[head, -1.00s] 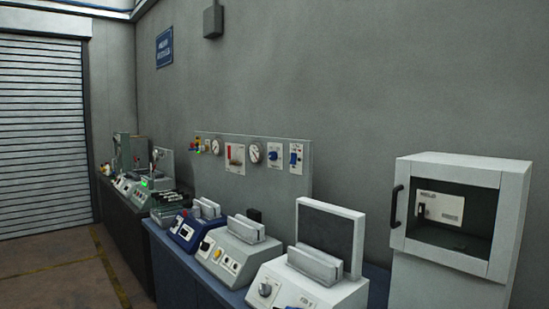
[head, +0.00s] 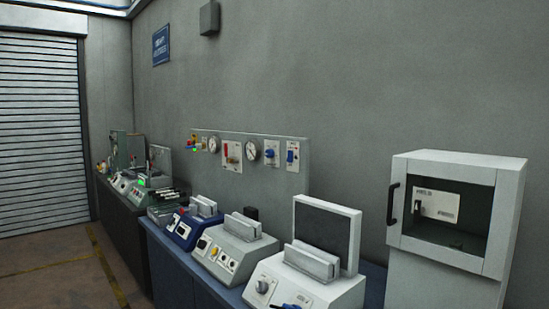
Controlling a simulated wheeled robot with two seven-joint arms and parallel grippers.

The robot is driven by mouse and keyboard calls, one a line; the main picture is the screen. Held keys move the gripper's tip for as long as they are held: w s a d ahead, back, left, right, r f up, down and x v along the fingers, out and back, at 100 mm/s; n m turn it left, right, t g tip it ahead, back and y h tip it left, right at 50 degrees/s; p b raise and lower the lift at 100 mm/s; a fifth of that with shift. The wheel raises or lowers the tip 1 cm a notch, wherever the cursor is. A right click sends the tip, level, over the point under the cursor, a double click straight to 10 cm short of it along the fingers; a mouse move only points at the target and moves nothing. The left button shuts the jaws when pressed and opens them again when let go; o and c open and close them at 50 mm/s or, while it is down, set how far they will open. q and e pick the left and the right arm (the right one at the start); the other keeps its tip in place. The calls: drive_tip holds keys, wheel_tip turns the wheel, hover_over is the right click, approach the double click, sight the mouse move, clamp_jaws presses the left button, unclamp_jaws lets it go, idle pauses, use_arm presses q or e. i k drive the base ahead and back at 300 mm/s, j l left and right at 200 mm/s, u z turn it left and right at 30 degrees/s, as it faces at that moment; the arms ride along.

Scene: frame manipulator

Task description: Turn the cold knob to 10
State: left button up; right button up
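No label reading "cold" can be made out, so I cannot tell which knob is the cold one. A round grey knob (head: 262,287) sits on the sloped front of the nearest white machine (head: 336,294), close to the bottom edge of the head view. A blue knob (head: 270,152) is on a white plate on the upright grey panel (head: 230,182) behind the bench. Dial marks are too small to read. Neither of my grippers is in view.
A blue bench (head: 200,275) along the wall carries several machines, including a blue one (head: 184,231) and a grey one (head: 228,262). A white cabinet (head: 440,284) with a windowed door and black handle (head: 392,204) stands at the right. Bare floor (head: 55,275) lies at the left.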

sight(269, 153)
drive_tip(key=j+z, duration=0.15)
drive_tip(key=z, duration=0.2)
drive_tip(key=i+j+z, duration=0.1)
drive_tip(key=z, duration=0.25)
drive_tip(key=i+j+z, duration=0.1)
drive_tip(key=j+z, duration=0.2)
drive_tip(key=j, duration=0.4)
drive_tip(key=j+z, duration=0.3)
drive_tip(key=j, duration=1.35)
drive_tip(key=j+z, duration=0.1)
drive_tip(key=j, duration=0.8)
drive_tip(key=j+z, duration=0.1)
drive_tip(key=j, duration=0.8)
drive_tip(key=k+j, duration=0.15)
drive_tip(key=j, duration=0.75)
